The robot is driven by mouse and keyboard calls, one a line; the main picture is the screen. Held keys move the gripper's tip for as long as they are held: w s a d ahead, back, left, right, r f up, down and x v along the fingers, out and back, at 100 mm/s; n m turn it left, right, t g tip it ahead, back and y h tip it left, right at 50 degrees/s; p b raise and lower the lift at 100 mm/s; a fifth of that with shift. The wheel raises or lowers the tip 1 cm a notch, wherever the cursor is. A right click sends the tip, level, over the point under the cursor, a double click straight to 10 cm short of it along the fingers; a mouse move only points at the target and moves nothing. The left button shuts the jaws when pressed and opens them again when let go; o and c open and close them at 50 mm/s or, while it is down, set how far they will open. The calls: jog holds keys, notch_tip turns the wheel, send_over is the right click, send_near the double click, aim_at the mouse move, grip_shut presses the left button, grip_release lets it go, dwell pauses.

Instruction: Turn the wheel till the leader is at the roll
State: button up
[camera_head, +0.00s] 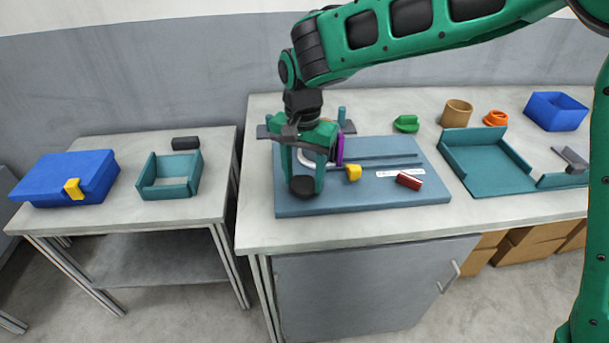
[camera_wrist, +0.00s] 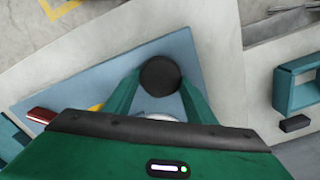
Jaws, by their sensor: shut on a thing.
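My gripper (camera_head: 304,184) points down over the left part of the blue-grey board (camera_head: 345,205). Its green fingers are shut on a round black knob (camera_head: 302,187); the knob also shows between the fingers in the wrist view (camera_wrist: 160,76). A pale curved piece, perhaps the wheel's rim (camera_head: 311,158), shows behind the fingers and is mostly hidden. A purple upright piece (camera_head: 339,150) stands just right of the gripper. A yellow piece (camera_head: 354,173) and a dark red block (camera_head: 408,180) are further right on the board. I cannot tell which piece is the leader or the roll.
A white marked strip (camera_head: 400,173) lies on the board beside the red block. Green (camera_head: 406,123), tan (camera_head: 457,113) and orange (camera_head: 495,118) pieces stand behind. A teal tray (camera_head: 490,180) is at right. A separate left table holds a blue box (camera_head: 60,180) and teal frame (camera_head: 168,190).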

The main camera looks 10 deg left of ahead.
aim_at(304, 181)
jog(key=shift+w, duration=0.1)
jog(key=o, duration=1)
jog(key=shift+o, duration=0.2)
jog(key=shift+r, duration=0.1)
notch_tip(304, 181, up, 11)
jog(key=shift+f, duration=0.2)
jog(key=shift+d, duration=0.1)
